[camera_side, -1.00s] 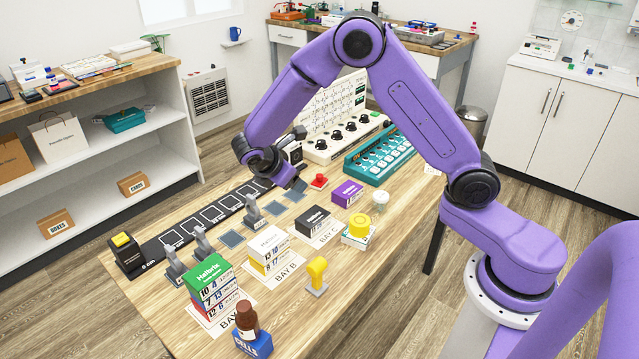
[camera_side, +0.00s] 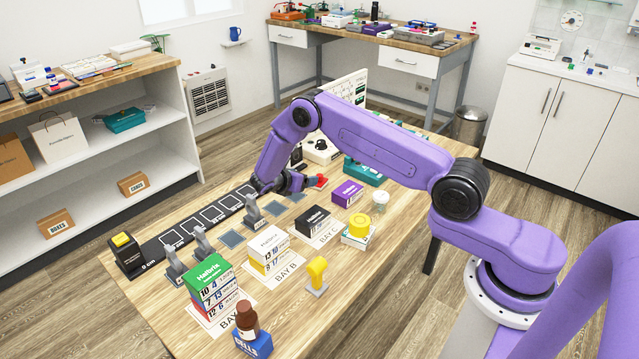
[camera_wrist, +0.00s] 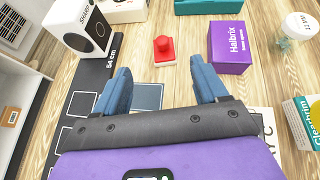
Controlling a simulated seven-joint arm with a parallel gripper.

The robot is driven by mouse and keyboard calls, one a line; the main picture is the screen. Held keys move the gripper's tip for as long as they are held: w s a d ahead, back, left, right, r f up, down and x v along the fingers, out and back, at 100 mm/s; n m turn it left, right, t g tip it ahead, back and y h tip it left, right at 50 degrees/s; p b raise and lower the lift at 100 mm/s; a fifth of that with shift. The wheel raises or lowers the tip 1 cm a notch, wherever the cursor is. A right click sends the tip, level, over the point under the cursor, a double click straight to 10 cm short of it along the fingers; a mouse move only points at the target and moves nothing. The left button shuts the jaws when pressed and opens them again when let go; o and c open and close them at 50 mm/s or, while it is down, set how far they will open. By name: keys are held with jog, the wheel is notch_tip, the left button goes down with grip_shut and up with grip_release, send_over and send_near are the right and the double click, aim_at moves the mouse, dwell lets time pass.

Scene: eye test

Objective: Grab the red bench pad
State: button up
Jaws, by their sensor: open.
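The red bench pad (camera_wrist: 163,52) is a small red block with a round knob on top, standing on the wooden bench. In the side view the red pad (camera_side: 321,181) is right beside my fingertips and partly hidden by them. My gripper (camera_wrist: 160,70) is open, with its two blue fingers apart and nothing between them. In the wrist view the pad lies just beyond the fingertips, lined up with the gap. In the side view my gripper (camera_side: 309,181) is low over the bench, at the left of the pad.
A purple Halbrix box (camera_wrist: 229,46) stands right of the pad. A white box with a black round face (camera_wrist: 82,28) stands to the left, by the black measuring strip (camera_wrist: 92,75). A teal box (camera_wrist: 208,5) and white equipment (camera_side: 322,150) are behind. A white cup (camera_wrist: 298,25) is farther right.

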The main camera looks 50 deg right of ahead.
aim_at(320, 175)
jog(key=x, duration=0.7)
jog(key=shift+d, duration=0.15)
jog(key=shift+s+x, duration=0.2)
jog(key=shift+x, duration=2.45)
jog(key=shift+f, duration=0.1)
jog(key=c, duration=1.1)
